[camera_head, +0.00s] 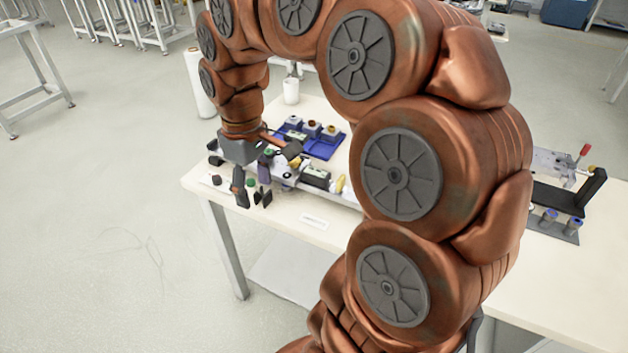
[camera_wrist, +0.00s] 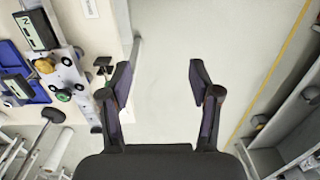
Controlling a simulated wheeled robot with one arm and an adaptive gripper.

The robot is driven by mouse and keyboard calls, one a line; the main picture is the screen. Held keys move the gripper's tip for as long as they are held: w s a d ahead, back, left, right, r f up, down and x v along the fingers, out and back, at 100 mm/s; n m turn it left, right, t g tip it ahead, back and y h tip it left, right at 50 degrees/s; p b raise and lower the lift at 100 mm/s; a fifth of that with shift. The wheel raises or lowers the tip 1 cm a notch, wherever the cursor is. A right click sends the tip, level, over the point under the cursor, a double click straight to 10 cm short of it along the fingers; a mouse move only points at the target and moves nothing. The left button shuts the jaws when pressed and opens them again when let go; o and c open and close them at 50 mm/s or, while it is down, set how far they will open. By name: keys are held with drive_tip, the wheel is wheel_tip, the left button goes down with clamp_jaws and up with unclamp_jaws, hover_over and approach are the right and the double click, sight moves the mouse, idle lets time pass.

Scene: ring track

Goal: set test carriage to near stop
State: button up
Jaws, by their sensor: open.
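A light rail (camera_head: 285,178) lies along the near edge of the table, and it also shows at the left in the wrist view (camera_wrist: 68,72). A dark block with a pale label (camera_head: 316,177) sits on it and may be the test carriage. This block also appears at the upper left of the wrist view (camera_wrist: 38,30). Yellow and green knobs (camera_wrist: 63,95) are beside it. I cannot tell which part is the near stop. My gripper (camera_wrist: 160,85) is open and empty, with bare floor between its fingers. It hangs by the table's left front corner (camera_head: 252,187), beside the rail end.
A blue tray (camera_head: 325,150) with several small parts lies behind the rail. A white cup (camera_head: 291,91) stands further back. A fixture with a red-tipped lever (camera_head: 560,165) is at the right. My arm hides the table's middle.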

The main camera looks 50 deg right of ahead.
drive_tip(key=w+d+f+b, duration=0.35)
drive_tip(key=w+d, duration=0.25)
drive_tip(key=d, duration=0.5)
drive_tip(key=b, duration=0.2)
hover_over(314, 171)
wheel_tip(314, 171, down, 4)
drive_tip(key=shift+s+r+t, duration=0.1)
drive_tip(key=shift+t, duration=0.2)
drive_tip(key=shift+f+p, duration=0.6)
drive_tip(key=shift+f, duration=3.35)
clamp_jaws()
